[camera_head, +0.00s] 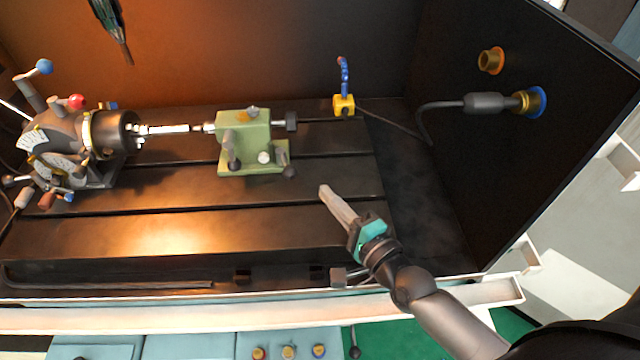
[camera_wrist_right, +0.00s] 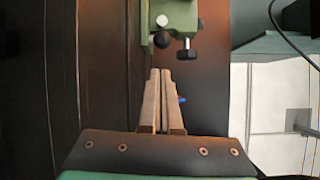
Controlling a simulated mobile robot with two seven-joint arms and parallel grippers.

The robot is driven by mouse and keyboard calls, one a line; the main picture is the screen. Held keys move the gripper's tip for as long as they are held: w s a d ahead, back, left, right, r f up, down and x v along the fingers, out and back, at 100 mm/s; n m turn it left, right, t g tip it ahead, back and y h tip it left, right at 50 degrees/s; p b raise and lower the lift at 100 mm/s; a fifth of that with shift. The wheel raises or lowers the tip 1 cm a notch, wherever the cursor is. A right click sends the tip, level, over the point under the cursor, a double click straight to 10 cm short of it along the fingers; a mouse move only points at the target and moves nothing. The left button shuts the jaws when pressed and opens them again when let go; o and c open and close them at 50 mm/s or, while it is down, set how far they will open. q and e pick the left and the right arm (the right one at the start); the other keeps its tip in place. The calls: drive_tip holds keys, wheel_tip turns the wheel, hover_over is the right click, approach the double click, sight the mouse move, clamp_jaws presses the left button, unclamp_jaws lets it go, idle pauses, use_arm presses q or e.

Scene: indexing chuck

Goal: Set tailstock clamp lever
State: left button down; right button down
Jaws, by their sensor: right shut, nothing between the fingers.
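The green tailstock (camera_head: 245,137) stands on the dark slotted table, in the middle of the head view. A dark lever with a round black knob (camera_head: 290,171) shows at its lower right corner, and another dark lever (camera_head: 233,152) stands at its front. The tailstock (camera_wrist_right: 178,14) also shows at the top of the right wrist view, with a black knob (camera_wrist_right: 187,54) below it. I cannot tell which lever is the clamp lever. My right gripper (camera_head: 324,190) is shut and empty, apart from the tailstock, to its lower right. My left gripper is not in view.
An indexing head with a chuck (camera_head: 112,133) stands at the left, with a thin workpiece (camera_head: 168,129) reaching to the tailstock. A yellow block with a blue hose (camera_head: 344,105) stands behind. A dark side wall (camera_head: 500,150) bounds the right.

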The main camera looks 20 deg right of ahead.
sight(286, 167)
drive_tip(key=b+x, duration=0.1)
drive_tip(key=x, duration=0.7)
drive_tip(key=shift+w+a, duration=0.1)
drive_tip(key=shift+w, duration=0.1)
drive_tip(key=shift+s+a+r+p, duration=0.1)
drive_tip(key=shift+s+a+p, duration=0.15)
drive_tip(key=shift+a+p, duration=0.3)
drive_tip(key=shift+s+a, duration=0.1)
drive_tip(key=shift+a, duration=0.15)
